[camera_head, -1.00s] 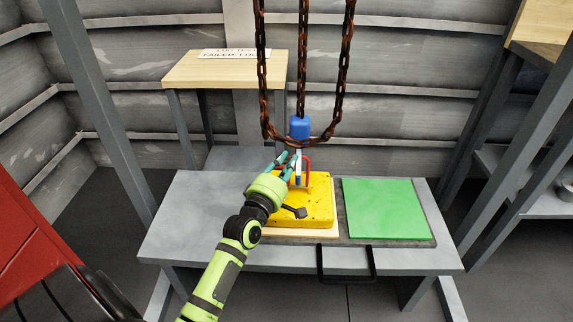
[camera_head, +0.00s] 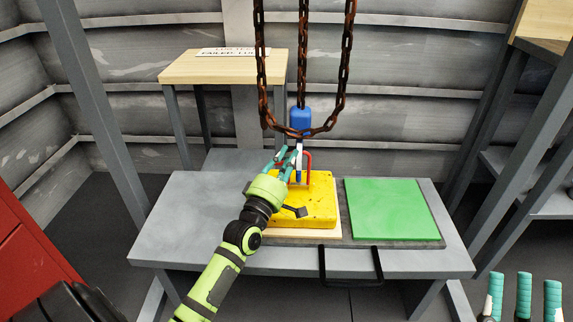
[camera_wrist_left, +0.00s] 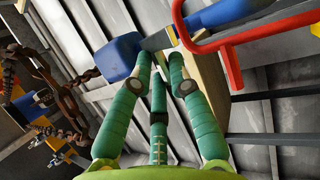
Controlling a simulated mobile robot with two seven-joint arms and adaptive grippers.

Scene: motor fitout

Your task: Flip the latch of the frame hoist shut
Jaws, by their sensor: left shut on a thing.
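The frame hoist's blue block (camera_head: 301,118) hangs from rusty chains (camera_head: 345,60), with a pale hook part below it. Under it, a red loop (camera_head: 308,160) stands on a yellow block (camera_head: 310,205). My left gripper (camera_head: 288,156) is at the hook, left of the loop. In the left wrist view its teal fingers (camera_wrist_left: 160,65) are close together just below the blue block (camera_wrist_left: 122,58) and its grey shank. They are shut on a small part there, the latch, mostly hidden by the fingertips. The red loop (camera_wrist_left: 228,50) passes close to their right. My right gripper (camera_head: 525,285) is open and empty at lower right.
The yellow block rests on a wooden board on the grey bench (camera_head: 190,225). A green plate (camera_head: 392,208) lies to its right. A black handle (camera_head: 352,282) sticks out at the bench's front. A wooden table (camera_head: 220,67) with a sign stands behind. Grey posts flank the bench.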

